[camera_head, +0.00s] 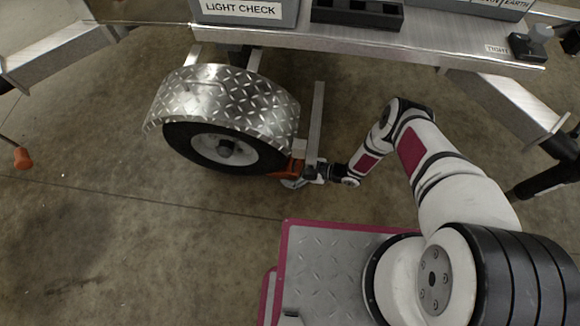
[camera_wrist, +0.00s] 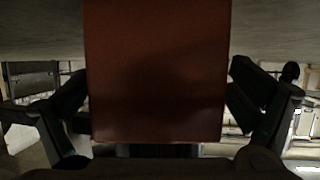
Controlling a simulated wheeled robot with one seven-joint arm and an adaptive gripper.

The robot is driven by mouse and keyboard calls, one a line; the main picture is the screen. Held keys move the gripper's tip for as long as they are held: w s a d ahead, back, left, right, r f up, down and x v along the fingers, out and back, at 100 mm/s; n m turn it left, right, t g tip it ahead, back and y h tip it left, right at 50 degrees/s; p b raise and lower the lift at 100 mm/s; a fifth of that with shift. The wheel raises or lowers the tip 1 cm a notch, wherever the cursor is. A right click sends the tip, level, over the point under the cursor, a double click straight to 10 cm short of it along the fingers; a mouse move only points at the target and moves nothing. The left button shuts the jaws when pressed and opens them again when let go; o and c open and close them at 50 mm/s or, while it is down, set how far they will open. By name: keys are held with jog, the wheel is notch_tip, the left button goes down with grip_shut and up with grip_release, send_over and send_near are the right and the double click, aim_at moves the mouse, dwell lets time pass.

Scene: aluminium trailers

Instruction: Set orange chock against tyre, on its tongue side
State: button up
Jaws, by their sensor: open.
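The orange chock (camera_head: 291,169) is on the floor at the right lower side of the tyre (camera_head: 180,143) in the head view. It appears to touch or nearly touch the tread; the exact contact cannot be told. In the wrist view the chock (camera_wrist: 157,70) is a dark orange block filling the middle. My gripper (camera_head: 307,174) is low at the chock's right end. In the wrist view my gripper (camera_wrist: 158,105) has its fingers spread on either side of the chock, open.
A diamond-plate fender (camera_head: 225,98) covers the tyre's top. A metal post (camera_head: 315,120) stands close beside my gripper. The trailer bed edge (camera_head: 370,45) runs above. An orange-tipped rod (camera_head: 22,158) is at far left. Floor in front of the wheel is clear.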

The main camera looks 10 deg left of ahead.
jog(key=v, duration=1.1)
jog(key=shift+d+r, duration=0.25)
jog(key=shift+d, duration=0.05)
